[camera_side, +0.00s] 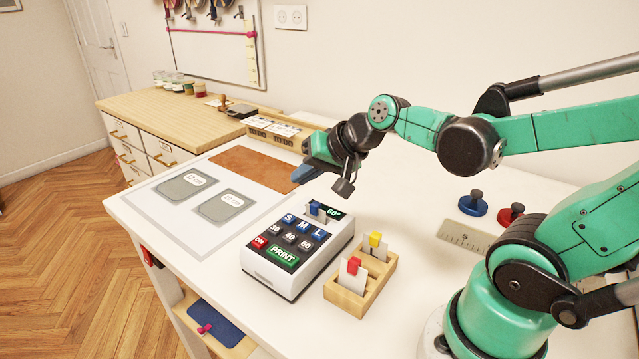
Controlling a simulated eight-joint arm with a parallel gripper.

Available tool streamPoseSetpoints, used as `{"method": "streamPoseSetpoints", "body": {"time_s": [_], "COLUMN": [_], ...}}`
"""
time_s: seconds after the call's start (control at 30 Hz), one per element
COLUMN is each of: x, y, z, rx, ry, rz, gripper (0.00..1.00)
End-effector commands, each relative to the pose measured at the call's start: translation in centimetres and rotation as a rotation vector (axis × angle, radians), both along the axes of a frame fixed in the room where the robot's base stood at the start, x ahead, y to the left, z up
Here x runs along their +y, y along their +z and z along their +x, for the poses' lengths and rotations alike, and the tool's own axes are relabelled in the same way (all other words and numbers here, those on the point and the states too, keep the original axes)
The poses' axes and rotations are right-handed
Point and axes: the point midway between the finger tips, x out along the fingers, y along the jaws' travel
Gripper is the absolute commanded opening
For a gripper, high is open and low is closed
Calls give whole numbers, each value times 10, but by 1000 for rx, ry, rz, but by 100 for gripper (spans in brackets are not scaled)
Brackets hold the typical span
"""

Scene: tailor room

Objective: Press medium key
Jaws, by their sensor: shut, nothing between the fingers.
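The label printer (297,262) is a white box with a dark sloped top on the white table. Its blue M key (304,226) sits between the S key (289,218) and the L key (319,234). Below them are dark 30, 40 and 60 keys, a red ON key (261,241) and a green PRINT key (283,255). My gripper (303,176) is shut and empty, above and behind the printer, apart from the keys.
A wooden holder (372,287) with red- and yellow-tabbed cards stands right of the printer. A grey mat with two labelled pads (187,186) lies left, near a brown board (253,168). Blue and red knobs (473,204) and a ruler (463,237) lie at right.

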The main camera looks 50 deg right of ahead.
Motion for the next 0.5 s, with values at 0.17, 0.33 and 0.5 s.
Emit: {"method": "streamPoseSetpoints", "body": {"time_s": [0.17,0.33,0.5], "x": [0,0,0], "y": [-22,-40,-54], "z": [1,-1,1], "rx": [0,0,0], "ry": [1,1,1], "rz": [-1,-1,-1], "gripper": [0,0,0]}}
